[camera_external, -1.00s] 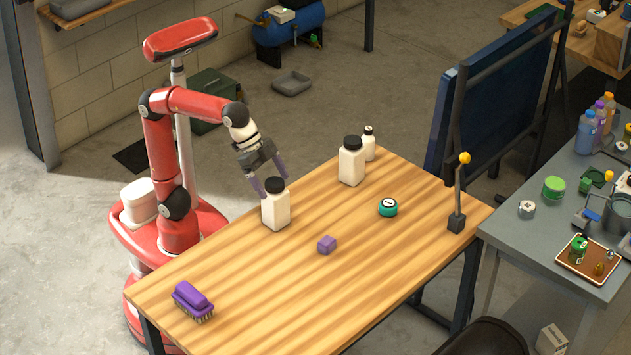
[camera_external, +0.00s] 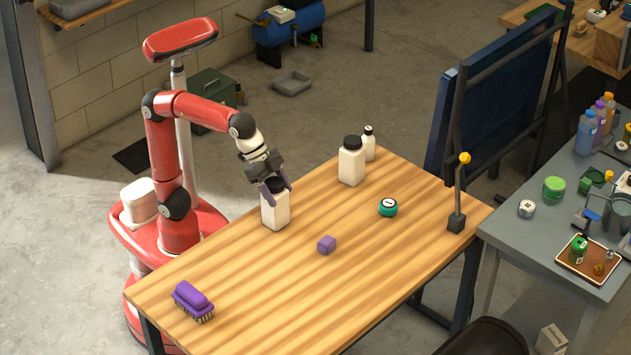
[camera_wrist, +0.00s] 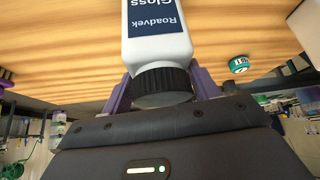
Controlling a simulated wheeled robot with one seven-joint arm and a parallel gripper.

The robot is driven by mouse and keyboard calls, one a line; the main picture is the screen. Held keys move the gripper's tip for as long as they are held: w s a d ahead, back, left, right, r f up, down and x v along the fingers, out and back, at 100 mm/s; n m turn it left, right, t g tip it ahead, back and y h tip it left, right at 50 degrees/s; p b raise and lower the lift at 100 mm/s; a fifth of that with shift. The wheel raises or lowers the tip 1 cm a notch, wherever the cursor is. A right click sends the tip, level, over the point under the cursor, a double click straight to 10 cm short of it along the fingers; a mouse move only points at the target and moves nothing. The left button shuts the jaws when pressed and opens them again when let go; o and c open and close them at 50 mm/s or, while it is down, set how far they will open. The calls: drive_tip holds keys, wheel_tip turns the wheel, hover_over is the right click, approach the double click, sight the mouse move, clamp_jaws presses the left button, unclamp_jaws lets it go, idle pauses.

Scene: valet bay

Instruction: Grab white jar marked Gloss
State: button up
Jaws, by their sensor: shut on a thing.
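A white jar with a black lid (camera_external: 275,210) stands upright on the wooden table (camera_external: 236,290). In the wrist view the same jar (camera_wrist: 157,47) shows a dark blue label reading "Roadvek Gloss", upside down. My gripper (camera_external: 276,188) has come down over its top, and its purple fingers are shut on the jar at the lid, one on each side. The gripper also shows in the wrist view (camera_wrist: 162,90) with the black ribbed lid between its fingers. The jar's base appears to rest on the table.
Another white black-lidded jar (camera_external: 351,163) and a smaller white bottle (camera_external: 368,146) stand farther back. A yellow-knobbed lever (camera_external: 458,195) stands at the right edge.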

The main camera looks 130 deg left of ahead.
clamp_jaws()
drive_tip(key=shift+r, duration=0.15)
